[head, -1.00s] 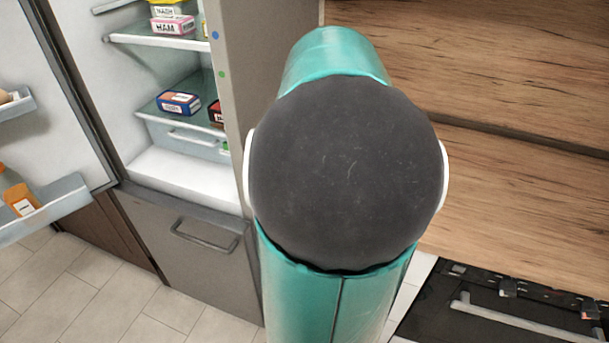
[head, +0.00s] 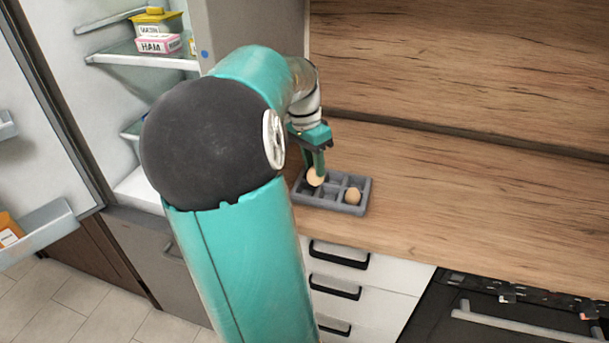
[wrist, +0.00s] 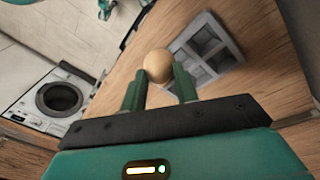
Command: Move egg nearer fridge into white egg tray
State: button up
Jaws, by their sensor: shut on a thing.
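A tan egg (head: 315,178) is between the fingertips of my gripper (head: 317,163), which is shut on it. In the head view it is at the back left part of a grey egg tray (head: 329,205); I cannot tell how far it is raised. A second tan egg (head: 352,196) sits in a compartment at the tray's right. In the wrist view the held egg (wrist: 158,65) is at the fingertips, with the tray (wrist: 212,66) beyond it to the right; the second egg does not show there. I see no clearly white egg tray.
The tray stands on a wooden counter (head: 440,200), clear to its right, with a wooden splashback (head: 460,60) behind. An open fridge (head: 110,90) with packs stands left. Drawers and an oven (head: 480,315) are below. A washing machine (wrist: 55,100) shows in the wrist view.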

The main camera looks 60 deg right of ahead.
jog(key=w+d+f, duration=0.1)
jog(key=d+f, duration=0.1)
jog(key=w+d+f, duration=0.2)
jog(key=f, duration=0.1)
jog(key=w+d+f, duration=0.2)
jog(key=shift+f, duration=1.65)
jog(key=shift+f, duration=0.2)
jog(key=o, duration=1)
jog(key=shift+r, duration=0.1)
jog(key=r, duration=0.4)
jog(key=w+r, duration=0.1)
jog(key=r, duration=0.3)
jog(key=w+r, duration=0.1)
jog(key=r, duration=0.3)
jog(key=shift+a, duration=0.1)
